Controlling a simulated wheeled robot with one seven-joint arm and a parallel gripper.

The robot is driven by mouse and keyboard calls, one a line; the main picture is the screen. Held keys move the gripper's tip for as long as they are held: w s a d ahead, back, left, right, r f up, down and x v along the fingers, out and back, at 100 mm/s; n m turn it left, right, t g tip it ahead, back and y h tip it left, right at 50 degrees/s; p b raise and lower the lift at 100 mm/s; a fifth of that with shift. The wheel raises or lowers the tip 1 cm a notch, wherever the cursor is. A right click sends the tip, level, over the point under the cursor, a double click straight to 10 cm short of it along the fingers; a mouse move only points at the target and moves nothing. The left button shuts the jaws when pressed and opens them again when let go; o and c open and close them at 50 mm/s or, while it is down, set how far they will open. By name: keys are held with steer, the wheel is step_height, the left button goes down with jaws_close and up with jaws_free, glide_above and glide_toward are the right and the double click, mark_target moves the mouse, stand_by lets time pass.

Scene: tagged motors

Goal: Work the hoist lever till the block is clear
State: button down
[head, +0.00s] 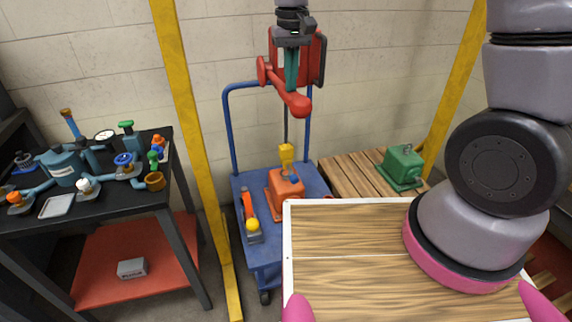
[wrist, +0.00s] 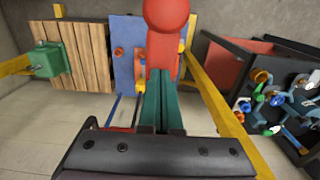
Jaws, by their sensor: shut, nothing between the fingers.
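A red hoist lever (head: 297,102) with a round knob sticks out below the red hoist body (head: 317,58) in the head view. My gripper (head: 291,86) points down with its green fingers together, overlapping the lever just behind the knob; I cannot tell if they touch. In the wrist view the lever (wrist: 161,55) and its knob fill the space just beyond the fingertips (wrist: 164,75). An orange motor block (head: 286,190) is over the blue cart (head: 316,178), with a yellow piece (head: 287,156) at its top. I cannot tell whether it rests on the cart.
Yellow posts (head: 190,130) stand either side of the cart. A green motor (head: 403,167) sits on a wooden pallet (head: 352,174) at right. A dark bench (head: 110,190) with several parts is at left. An orange tool (head: 249,208) lies on the cart.

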steer(key=shift+s+f, duration=0.2)
steer(key=shift+f, duration=0.75)
steer(key=shift+f, duration=0.2)
step_height(320, 180, down, 5)
steer(key=shift+w+f, duration=0.1)
steer(key=r, duration=1.2)
steer(key=shift+w+a+r, duration=0.1)
steer(key=shift+w+r, duration=0.3)
steer(key=shift+r, duration=0.3)
